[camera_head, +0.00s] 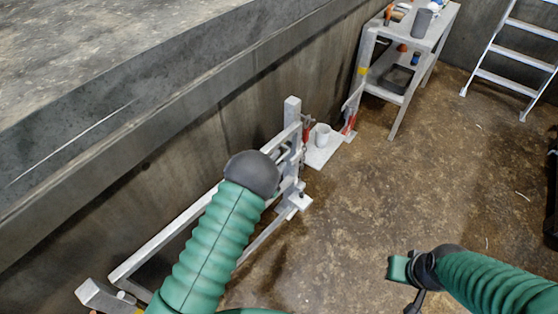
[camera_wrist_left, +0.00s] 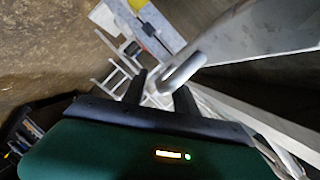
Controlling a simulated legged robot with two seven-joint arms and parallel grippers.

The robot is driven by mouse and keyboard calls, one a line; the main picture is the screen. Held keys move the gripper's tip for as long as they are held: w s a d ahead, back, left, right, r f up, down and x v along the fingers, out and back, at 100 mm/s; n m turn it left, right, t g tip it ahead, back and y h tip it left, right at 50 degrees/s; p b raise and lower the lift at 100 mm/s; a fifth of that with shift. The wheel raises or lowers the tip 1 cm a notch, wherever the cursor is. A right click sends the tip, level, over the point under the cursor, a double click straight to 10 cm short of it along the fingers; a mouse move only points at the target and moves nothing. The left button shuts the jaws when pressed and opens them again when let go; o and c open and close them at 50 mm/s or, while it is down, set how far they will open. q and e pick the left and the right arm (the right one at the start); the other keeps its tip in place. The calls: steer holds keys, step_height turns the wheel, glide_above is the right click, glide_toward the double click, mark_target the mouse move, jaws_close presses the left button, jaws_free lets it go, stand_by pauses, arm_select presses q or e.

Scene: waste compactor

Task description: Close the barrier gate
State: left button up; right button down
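The barrier gate (camera_head: 170,236) is a silver-grey metal frame of bars, running along the low concrete wall in the head view. An upright post (camera_head: 292,112) stands at its far end. My left arm reaches over the gate, and its dark wrist hides the left gripper in the head view. In the left wrist view the two dark fingers of my left gripper (camera_wrist_left: 160,92) are apart. A rounded metal loop (camera_wrist_left: 182,72) shows close to the right finger; whether they touch I cannot tell. My right gripper (camera_head: 415,286) is off to the right, away from the gate, its fingers unclear.
A small stand with a white cup (camera_head: 322,131) is just beyond the post. A grey shelf table (camera_head: 403,52) with tools stands at the back, and a metal ladder (camera_head: 517,56) is at the back right. The brown floor in the middle is clear.

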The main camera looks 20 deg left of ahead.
arm_select(q)
steer(key=shift+w+f, duration=0.2)
steer(key=shift+w, duration=0.4)
steer(key=c, duration=0.7)
steer(key=shift+s+d, duration=0.1)
jaws_close()
